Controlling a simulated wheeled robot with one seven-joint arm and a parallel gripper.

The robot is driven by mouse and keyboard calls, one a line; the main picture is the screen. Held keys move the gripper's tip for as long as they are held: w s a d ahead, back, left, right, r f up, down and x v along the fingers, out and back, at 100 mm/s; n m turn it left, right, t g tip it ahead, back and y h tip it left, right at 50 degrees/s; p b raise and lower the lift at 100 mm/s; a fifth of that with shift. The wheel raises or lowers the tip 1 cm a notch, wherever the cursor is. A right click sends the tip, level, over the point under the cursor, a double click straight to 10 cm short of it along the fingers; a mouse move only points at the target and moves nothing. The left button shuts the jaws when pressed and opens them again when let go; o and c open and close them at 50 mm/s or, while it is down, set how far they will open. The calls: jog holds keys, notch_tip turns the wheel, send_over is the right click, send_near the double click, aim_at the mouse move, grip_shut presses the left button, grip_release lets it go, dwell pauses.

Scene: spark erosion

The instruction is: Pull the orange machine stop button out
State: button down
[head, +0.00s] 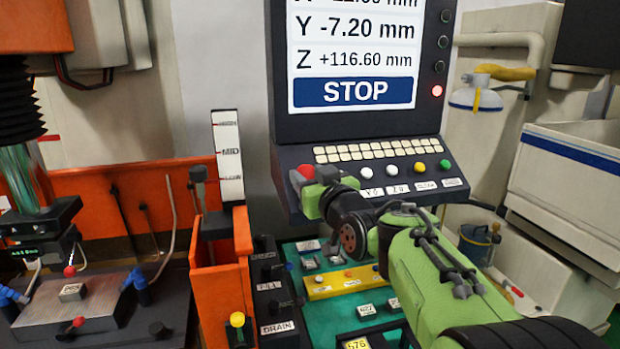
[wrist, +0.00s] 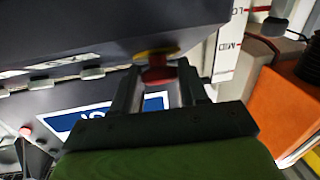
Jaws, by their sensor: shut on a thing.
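A red stop button (head: 306,172) with a round head sits at the left end of the black control panel under the screen. In the wrist view the red button (wrist: 158,75) shows between the two dark fingers, with a yellow collar (wrist: 155,54) behind it. My gripper (head: 320,184) reaches the panel from the lower right and is shut on the button; it also shows in the wrist view (wrist: 157,88). The head view partly hides the fingers' contact behind the gripper body. How far out the button stands is hard to tell.
The screen (head: 352,93) shows STOP, and a red lamp (head: 437,91) glows beside it. An orange tank (head: 222,290) with a level gauge (head: 228,158) stands to the left.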

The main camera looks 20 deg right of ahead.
jog(key=shift+s+r+b, duration=0.25)
jog(key=shift+r+b, duration=0.1)
jog(key=shift+r, duration=0.15)
jog(key=c, duration=0.6)
grip_release()
jog(key=shift+s, duration=0.1)
jog(key=shift+o, duration=0.2)
jog(key=s+d+b, duration=0.2)
jog(key=s+b, duration=0.1)
jog(key=s, duration=1.2)
jog(key=shift+s+d, duration=0.15)
jog(key=shift+s, duration=0.1)
